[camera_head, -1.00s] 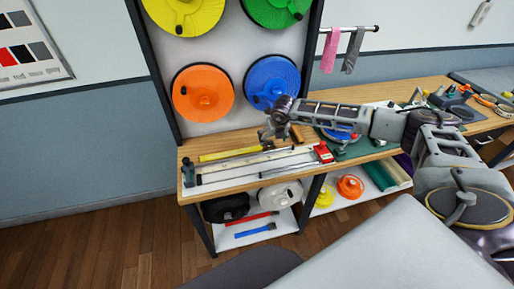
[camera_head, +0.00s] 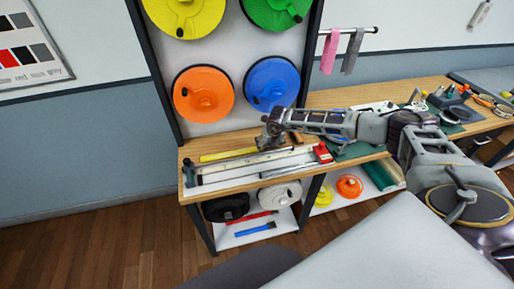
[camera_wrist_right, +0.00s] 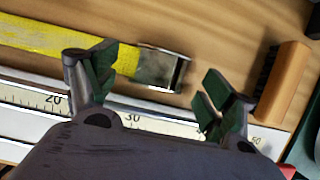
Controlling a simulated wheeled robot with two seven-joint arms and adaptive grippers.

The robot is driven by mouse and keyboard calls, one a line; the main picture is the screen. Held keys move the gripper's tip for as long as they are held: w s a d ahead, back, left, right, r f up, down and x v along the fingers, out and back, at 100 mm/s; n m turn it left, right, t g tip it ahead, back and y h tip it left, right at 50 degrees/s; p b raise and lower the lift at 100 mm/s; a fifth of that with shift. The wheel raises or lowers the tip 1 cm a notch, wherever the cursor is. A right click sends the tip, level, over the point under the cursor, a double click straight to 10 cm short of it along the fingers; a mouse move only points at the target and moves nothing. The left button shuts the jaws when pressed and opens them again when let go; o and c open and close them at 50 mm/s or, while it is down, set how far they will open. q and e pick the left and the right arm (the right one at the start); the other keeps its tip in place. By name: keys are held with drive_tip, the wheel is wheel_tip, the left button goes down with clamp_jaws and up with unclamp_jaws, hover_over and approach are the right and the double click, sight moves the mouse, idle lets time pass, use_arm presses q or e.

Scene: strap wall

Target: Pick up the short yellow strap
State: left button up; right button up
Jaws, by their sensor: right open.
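The short yellow strap (camera_head: 222,155) lies flat along the back of the wooden workbench (camera_head: 190,152). In the right wrist view the yellow strap (camera_wrist_right: 35,36) runs in from the left and ends in a metal buckle (camera_wrist_right: 163,68). My right gripper (camera_head: 266,142) is low over the bench at the strap's right end. In the wrist view the right gripper (camera_wrist_right: 160,85) is open and empty, with one finger over the strap just left of the buckle and the other to the right of the buckle. My left gripper is out of view.
A white ruler (camera_wrist_right: 35,100) lies in front of the strap. A wooden-backed brush (camera_wrist_right: 282,85) lies right of the right finger. A red-ended tool (camera_head: 323,153) lies on the bench. Orange (camera_head: 190,84) and blue (camera_head: 270,78) reels hang on the panel behind.

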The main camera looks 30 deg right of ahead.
drive_tip(key=shift+f, duration=0.2)
drive_tip(key=shift+c, duration=0.5)
drive_tip(key=shift+w, duration=0.1)
drive_tip(key=c, duration=1.1)
drive_tip(key=shift+r, duration=0.1)
wheel_tip(320, 180, up, 10)
drive_tip(key=shift+f+b, duration=0.1)
drive_tip(key=shift+b, duration=0.8)
drive_tip(key=shift+d, duration=0.1)
